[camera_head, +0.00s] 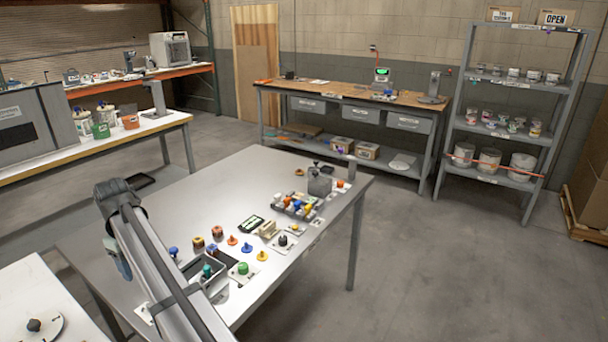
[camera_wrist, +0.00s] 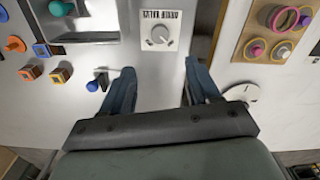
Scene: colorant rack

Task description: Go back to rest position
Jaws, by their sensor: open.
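My gripper (camera_wrist: 153,88) is open in the wrist view, its two blue-grey fingers spread wide with nothing between them. Just beyond the fingertips lies a white plate with a grey knob (camera_wrist: 160,35) and dark lettering. A dark piece with a blue top (camera_wrist: 93,86) stands close to the left finger.
Several coloured knobs and blocks, such as a green knob (camera_head: 242,268), stand along the table's right side. A rack of coloured pieces (camera_head: 293,207) and a grey container (camera_head: 320,181) sit farther back. In the wrist view, a brown board with rings (camera_wrist: 272,32) lies at right.

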